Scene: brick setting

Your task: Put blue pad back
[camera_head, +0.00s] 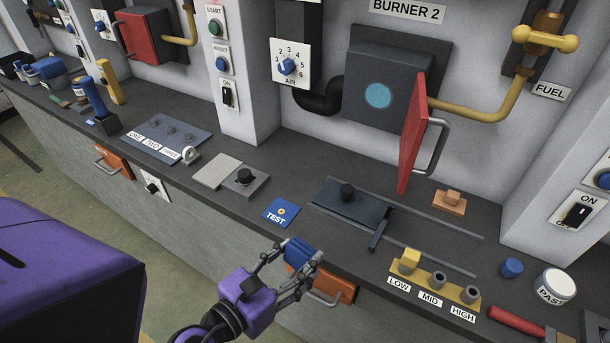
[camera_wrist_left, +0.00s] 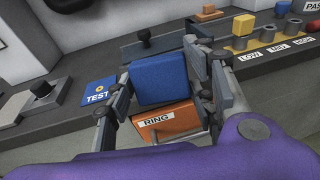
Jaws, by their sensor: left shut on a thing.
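The blue pad (camera_head: 301,251) is a blue block held between the fingers of my left gripper (camera_head: 296,270). In the left wrist view the pad (camera_wrist_left: 158,80) sits between both fingers (camera_wrist_left: 160,92), its broad face toward the camera. My left gripper is shut on it, in front of the counter's front edge and above the orange drawer labelled RING (camera_wrist_left: 166,121). A flat blue plate marked TEST (camera_head: 281,212) lies on the counter just behind and left of the gripper. My right gripper is not in view.
A dark sliding plate with a black knob (camera_head: 347,192) lies behind the gripper. The red burner door (camera_head: 412,145) stands open above the counter. The yellow LOW-MID-HIGH block (camera_head: 435,281) and blue cap (camera_head: 511,268) stand to the right. A grey block with a black knob (camera_head: 245,179) is to the left.

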